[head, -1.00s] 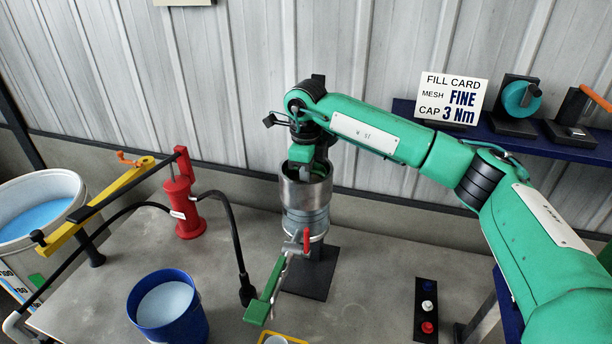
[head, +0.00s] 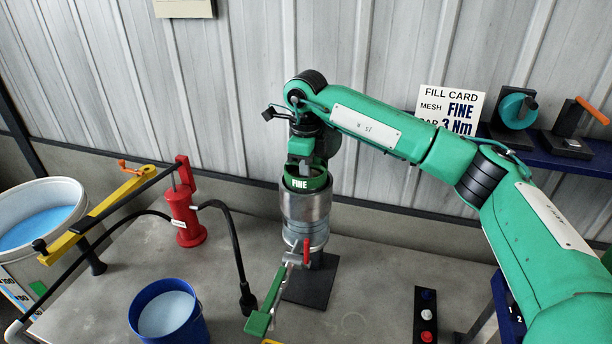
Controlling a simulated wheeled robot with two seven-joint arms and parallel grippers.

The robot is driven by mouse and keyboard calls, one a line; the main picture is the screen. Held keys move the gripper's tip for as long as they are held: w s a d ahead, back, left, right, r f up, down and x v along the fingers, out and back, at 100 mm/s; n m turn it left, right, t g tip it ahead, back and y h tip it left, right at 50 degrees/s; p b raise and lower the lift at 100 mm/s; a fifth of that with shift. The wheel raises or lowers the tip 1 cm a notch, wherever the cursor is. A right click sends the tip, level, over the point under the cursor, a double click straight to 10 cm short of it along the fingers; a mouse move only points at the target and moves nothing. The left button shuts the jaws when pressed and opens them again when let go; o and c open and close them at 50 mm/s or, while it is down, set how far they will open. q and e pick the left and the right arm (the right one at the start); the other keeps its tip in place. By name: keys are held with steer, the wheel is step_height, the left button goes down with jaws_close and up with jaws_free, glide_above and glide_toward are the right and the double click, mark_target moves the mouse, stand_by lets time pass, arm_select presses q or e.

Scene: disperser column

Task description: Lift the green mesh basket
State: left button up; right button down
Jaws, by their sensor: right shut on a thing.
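The green mesh basket (head: 306,183), with "FINE" printed on its rim, shows at the mouth of the metal column (head: 305,205). Its green rim stands above the column's top edge, and its lower part is hidden inside the column. My right gripper (head: 302,164) points down from above and is shut on the basket. Its fingertips are partly hidden by the basket's rim. My left gripper is not in view.
A red valve handle (head: 306,252) and a green lever (head: 262,315) sit at the column's front. A red pump (head: 184,217), a blue bucket (head: 167,311) and a large white tub (head: 38,225) stand left. A fill card (head: 450,110) stands on the right shelf.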

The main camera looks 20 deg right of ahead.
steer(key=shift+r+p, duration=0.9)
steer(key=shift+r, duration=1.8)
